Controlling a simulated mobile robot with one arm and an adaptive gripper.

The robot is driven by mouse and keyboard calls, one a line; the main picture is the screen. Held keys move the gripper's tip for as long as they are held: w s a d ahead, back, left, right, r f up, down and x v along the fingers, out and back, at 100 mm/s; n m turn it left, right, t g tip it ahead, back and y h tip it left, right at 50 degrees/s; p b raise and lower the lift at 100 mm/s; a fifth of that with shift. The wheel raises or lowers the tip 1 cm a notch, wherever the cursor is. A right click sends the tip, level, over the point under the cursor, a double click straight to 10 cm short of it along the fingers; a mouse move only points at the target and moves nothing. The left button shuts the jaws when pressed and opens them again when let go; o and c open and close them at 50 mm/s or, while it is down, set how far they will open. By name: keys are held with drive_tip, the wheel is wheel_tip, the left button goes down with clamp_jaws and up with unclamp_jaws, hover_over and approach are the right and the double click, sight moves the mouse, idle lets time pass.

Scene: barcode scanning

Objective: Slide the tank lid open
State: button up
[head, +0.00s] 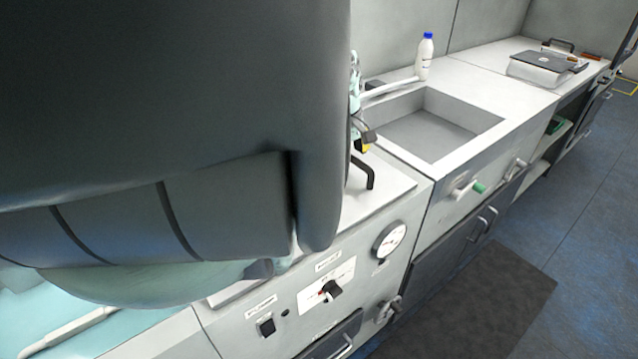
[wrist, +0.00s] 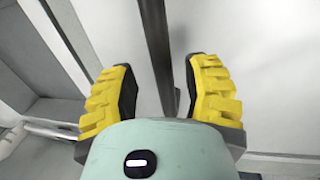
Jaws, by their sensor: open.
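My gripper (wrist: 160,85) is open, with its two yellow ridged fingers apart. In the wrist view a dark bar-shaped handle (wrist: 156,45) runs down between the fingers, touching neither as far as I can see. In the head view a small part of my gripper (head: 364,138) shows past my arm, just above a black handle (head: 368,173) on a pale worktop unit. The tank lid (head: 385,195) appears to be the pale top surface around this handle. My arm hides most of it.
The unit's front has a round gauge (head: 389,241), a dial (head: 330,289) and a switch (head: 266,326). A sink (head: 425,135) lies beyond it, with a white bottle (head: 424,57) behind. A dark mat (head: 475,305) lies on the floor.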

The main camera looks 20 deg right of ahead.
drive_tip(key=shift+r, duration=0.1)
drive_tip(key=shift+r, duration=0.55)
wheel_tip(320, 180, up, 10)
drive_tip(key=a, duration=0.2)
drive_tip(key=shift+s+a+r, duration=0.2)
drive_tip(key=shift+s+r, duration=0.05)
drive_tip(key=shift+s, duration=0.05)
